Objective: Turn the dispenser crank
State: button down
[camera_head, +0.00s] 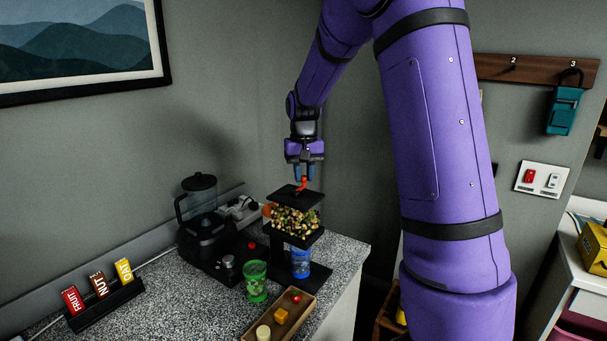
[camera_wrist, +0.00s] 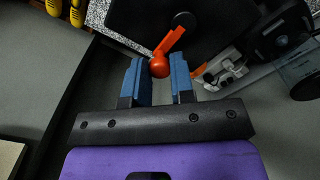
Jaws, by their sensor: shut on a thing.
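The dispenser (camera_head: 309,234) stands near the right end of the counter, with a black top, a clear middle full of mixed nuts and a black base. Its orange-red crank (camera_head: 301,187) sits on top; in the wrist view the crank (camera_wrist: 171,42) has a bar ending in a round knob. My gripper (camera_head: 304,174) reaches down from above, its blue fingers on either side of the knob. In the wrist view my gripper (camera_wrist: 160,70) is shut on the crank's knob. A blue cup (camera_head: 300,262) stands under the nuts.
A green cup (camera_head: 256,281) and a wooden tray (camera_head: 257,325) with small items stand in front. A black blender (camera_head: 203,235) is close on the left. A rack with labelled cards (camera_head: 105,304) lies farther left. The counter's right edge is close.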

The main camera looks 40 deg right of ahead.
aim_at(304, 177)
jog(key=c, duration=1)
grip_release()
jog(key=shift+r, duration=0.1)
jog(key=shift+r, duration=5.3)
jog(key=shift+a, duration=0.1)
jog(key=s+a+r+n+t, duration=0.1)
jog(key=s+a+r, duration=0.25)
jog(key=s, duration=0.45)
jog(key=s+a+r+n+t, duration=0.1)
jog(key=s+a+r+t, duration=0.1)
jog(key=s+a, duration=0.45)
jog(key=s+a+f+n, duration=0.1)
jog(key=s, duration=0.4)
jog(key=s+a+f+t, duration=0.1)
jog(key=s+f, duration=0.1)
jog(key=s, duration=0.3)
jog(key=s+a+f+n+t, duration=0.1)
jog(key=s, duration=0.5)
jog(key=shift+s+a+f+n, duration=0.1)
jog(key=shift+a+f+n, duration=0.15)
jog(key=shift+f+n, duration=0.1)
